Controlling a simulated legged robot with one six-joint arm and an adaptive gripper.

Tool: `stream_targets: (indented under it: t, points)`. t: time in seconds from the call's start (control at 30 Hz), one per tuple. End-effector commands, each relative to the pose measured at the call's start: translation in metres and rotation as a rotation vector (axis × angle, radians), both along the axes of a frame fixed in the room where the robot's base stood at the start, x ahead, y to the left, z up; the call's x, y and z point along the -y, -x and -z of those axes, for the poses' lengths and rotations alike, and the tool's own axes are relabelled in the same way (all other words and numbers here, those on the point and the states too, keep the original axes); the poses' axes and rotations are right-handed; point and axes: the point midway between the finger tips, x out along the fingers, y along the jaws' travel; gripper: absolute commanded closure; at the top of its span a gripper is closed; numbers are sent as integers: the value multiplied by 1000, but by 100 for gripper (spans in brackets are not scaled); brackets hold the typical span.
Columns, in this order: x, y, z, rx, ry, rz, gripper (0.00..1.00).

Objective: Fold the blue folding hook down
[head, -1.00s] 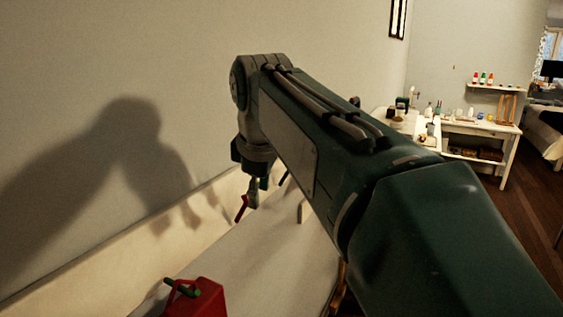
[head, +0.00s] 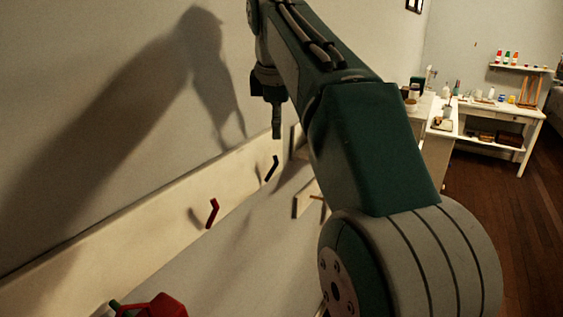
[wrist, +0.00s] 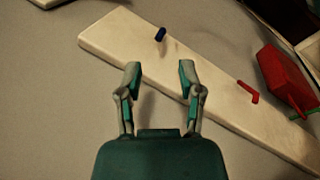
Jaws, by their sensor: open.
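The blue folding hook (wrist: 160,35) shows in the wrist view as a short blue peg standing out from a pale board (wrist: 110,35). In the head view the same hook (head: 271,168) looks almost black and juts out at a slant. A red hook (wrist: 248,92) sits farther along the board; it also shows in the head view (head: 212,213). My gripper (wrist: 160,70) is open and empty, with the blue hook ahead of its fingers and apart from them. In the head view my gripper (head: 276,128) hangs above the blue hook, its fingers partly merged together.
A red can (wrist: 285,75) with green parts stands near the red hook; it shows at the bottom of the head view (head: 158,306). A white surface lies below the board. A table (head: 490,108) with small bottles is at the back right. Wooden floor is clear at right.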

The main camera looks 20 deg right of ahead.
Motion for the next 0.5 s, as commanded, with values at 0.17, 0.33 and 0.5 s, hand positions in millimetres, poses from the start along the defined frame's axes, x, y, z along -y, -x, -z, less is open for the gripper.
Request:
stream_targets:
  t: [0.17,0.33,0.5]
  points:
    - [2,-5,21,-3,0,0,52]
    - [7,-12,51,-3,-3,1,52]
    - [12,-19,80,-4,-3,1,52]
